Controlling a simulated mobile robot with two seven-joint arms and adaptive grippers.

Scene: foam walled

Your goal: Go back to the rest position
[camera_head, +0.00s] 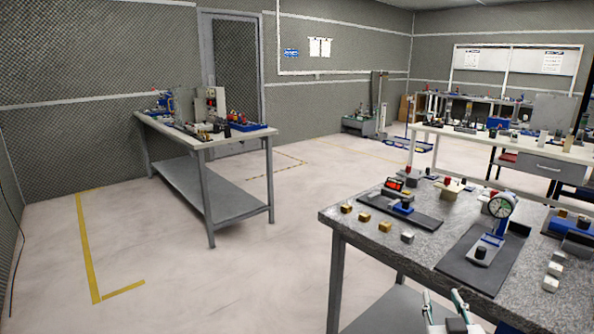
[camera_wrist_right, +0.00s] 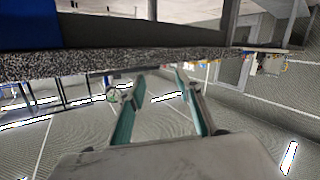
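My right gripper (camera_head: 441,294) shows at the bottom edge of the head view, by the near side of the granite-topped table (camera_head: 338,217). Its two fingers stand apart with nothing seen between them. In the right wrist view the greenish fingers (camera_wrist_right: 157,77) are also spread and empty, and the speckled table edge (camera_wrist_right: 100,62) runs across the picture beyond them. My left gripper is not in the head view.
The granite table carries a dial gauge (camera_head: 501,206) on a stand, a dark mat (camera_head: 455,268), and several small brass and steel blocks. Another workbench (camera_head: 190,140) stands at the left. A white-topped bench (camera_head: 480,146) stands behind. Open floor (camera_head: 240,290) lies left of the granite table.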

